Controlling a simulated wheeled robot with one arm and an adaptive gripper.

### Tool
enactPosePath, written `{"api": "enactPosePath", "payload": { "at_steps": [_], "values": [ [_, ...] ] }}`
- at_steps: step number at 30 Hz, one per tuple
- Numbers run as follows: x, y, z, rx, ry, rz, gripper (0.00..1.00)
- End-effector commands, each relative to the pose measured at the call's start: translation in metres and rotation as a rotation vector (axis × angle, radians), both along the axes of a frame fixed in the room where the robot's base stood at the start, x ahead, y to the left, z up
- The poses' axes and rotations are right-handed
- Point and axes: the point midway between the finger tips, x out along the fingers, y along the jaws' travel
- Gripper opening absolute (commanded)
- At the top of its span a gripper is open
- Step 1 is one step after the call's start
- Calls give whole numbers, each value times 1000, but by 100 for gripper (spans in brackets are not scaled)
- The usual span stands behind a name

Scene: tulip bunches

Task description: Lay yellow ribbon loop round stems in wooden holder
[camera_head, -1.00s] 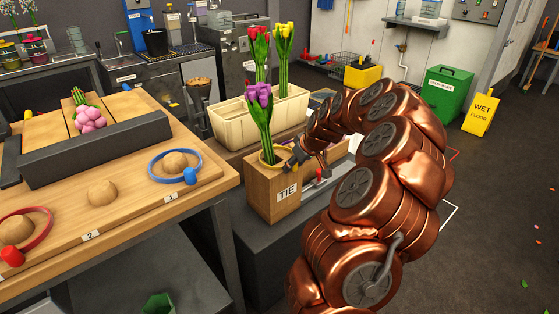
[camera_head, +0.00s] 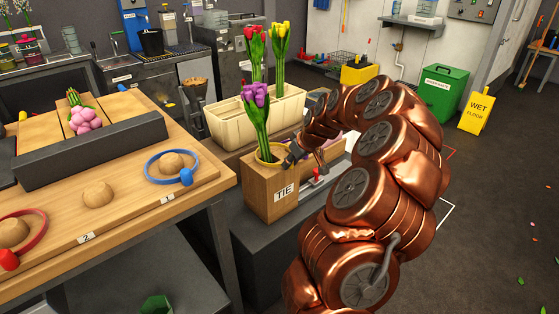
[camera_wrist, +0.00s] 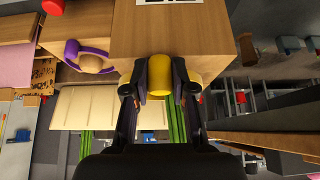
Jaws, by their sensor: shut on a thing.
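The wooden holder (camera_head: 270,194), marked TIE, stands on a dark low stand, with purple tulips (camera_head: 257,108) upright in it. The yellow ribbon loop (camera_head: 264,159) is at the holder's top, and the stems appear to pass through it. I cannot tell whether it rests on the wood. My gripper (camera_head: 290,155) is at the right side of the holder's top. In the wrist view my gripper (camera_wrist: 159,84) is shut on the loop's yellow tab (camera_wrist: 158,78), with the holder (camera_wrist: 165,38) just beyond. The far side of the loop is hidden there.
A cream crate (camera_head: 228,125) with red and yellow tulips stands close behind the holder. A workbench (camera_head: 125,215) on the left carries a blue loop (camera_head: 150,166) and a red loop (camera_head: 40,229) round knobs. A purple loop (camera_wrist: 72,50) shows in the wrist view.

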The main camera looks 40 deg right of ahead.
Motion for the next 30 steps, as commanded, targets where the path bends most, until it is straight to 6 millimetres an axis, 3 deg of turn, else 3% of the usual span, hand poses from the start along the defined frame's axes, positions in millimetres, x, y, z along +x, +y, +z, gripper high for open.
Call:
{"api": "enactPosePath", "payload": {
  "at_steps": [29,30],
  "values": [
    [5,16,0,0,11,1,0],
    [5,16,0,0,11,1,28]
  ]
}}
